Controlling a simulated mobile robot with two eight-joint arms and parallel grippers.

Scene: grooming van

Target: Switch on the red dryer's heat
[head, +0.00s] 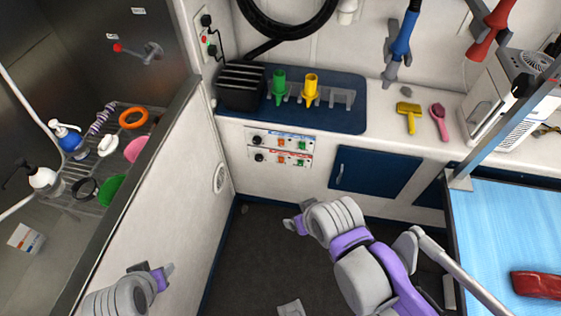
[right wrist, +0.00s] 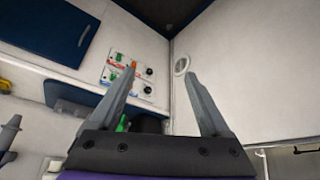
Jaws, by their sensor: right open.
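The red dryer (head: 490,30) hangs on the back wall at the upper right, beside the blue dryer (head: 402,45). Below the counter is the red-labelled control panel (head: 281,159), with a black knob, an orange switch and a green switch. The similar blue-labelled panel (head: 281,140) is just above it. Both show upside down in the right wrist view, red-labelled panel (right wrist: 122,69) included. Switch positions are too small to read. My right gripper (head: 296,223) is open and empty, below and apart from the panels. My left gripper (head: 157,271) is at the lower left, touching no panel; its opening is unclear.
A white partition (head: 160,180) and wash tub stand left. The counter (head: 385,125) holds a blue mat (head: 350,122), green and yellow nozzles and brushes. A blue cabinet door (head: 375,172) is right of the panels. A blue-topped table (head: 510,225) is at right. Floor before the panels is clear.

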